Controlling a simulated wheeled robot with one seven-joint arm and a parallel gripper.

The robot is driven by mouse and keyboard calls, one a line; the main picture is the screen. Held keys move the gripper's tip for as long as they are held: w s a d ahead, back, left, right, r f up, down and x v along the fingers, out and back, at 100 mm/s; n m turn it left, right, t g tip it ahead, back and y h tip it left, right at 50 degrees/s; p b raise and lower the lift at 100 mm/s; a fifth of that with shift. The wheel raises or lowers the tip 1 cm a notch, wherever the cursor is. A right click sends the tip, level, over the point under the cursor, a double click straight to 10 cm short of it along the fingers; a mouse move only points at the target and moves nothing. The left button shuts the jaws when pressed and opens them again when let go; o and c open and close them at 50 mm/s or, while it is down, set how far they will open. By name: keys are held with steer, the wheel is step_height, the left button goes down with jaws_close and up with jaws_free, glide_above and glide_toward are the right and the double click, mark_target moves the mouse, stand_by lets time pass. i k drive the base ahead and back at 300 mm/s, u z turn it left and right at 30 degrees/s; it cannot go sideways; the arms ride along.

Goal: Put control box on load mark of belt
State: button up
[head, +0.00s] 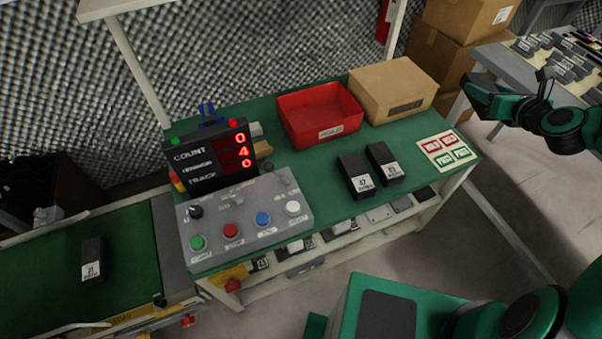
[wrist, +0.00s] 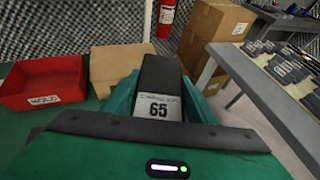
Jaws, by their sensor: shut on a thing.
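A black control box (wrist: 160,76) with a white label reading 65 is between the teal fingers of my gripper (wrist: 160,94) in the wrist view. My gripper is shut on it. In the head view my gripper (head: 542,92) is held out at the right, beyond the bench's right end. The green belt (head: 45,290) is at the lower left of the head view, far from my gripper. A similar black box (head: 92,258) with a white label lies on the belt.
The green bench (head: 300,180) holds a button panel (head: 245,215), count display (head: 210,160), red bin (head: 320,112), cardboard box (head: 393,90) and two black labelled boxes (head: 355,175). A grey table (head: 510,62) with several parts stands at right. Floor (head: 520,230) is open between.

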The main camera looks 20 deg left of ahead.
mark_target(138, 247)
steer(key=k, duration=2.5)
steer(key=u, duration=1.35)
steer(key=i, duration=1.05)
steer(key=z, duration=0.05)
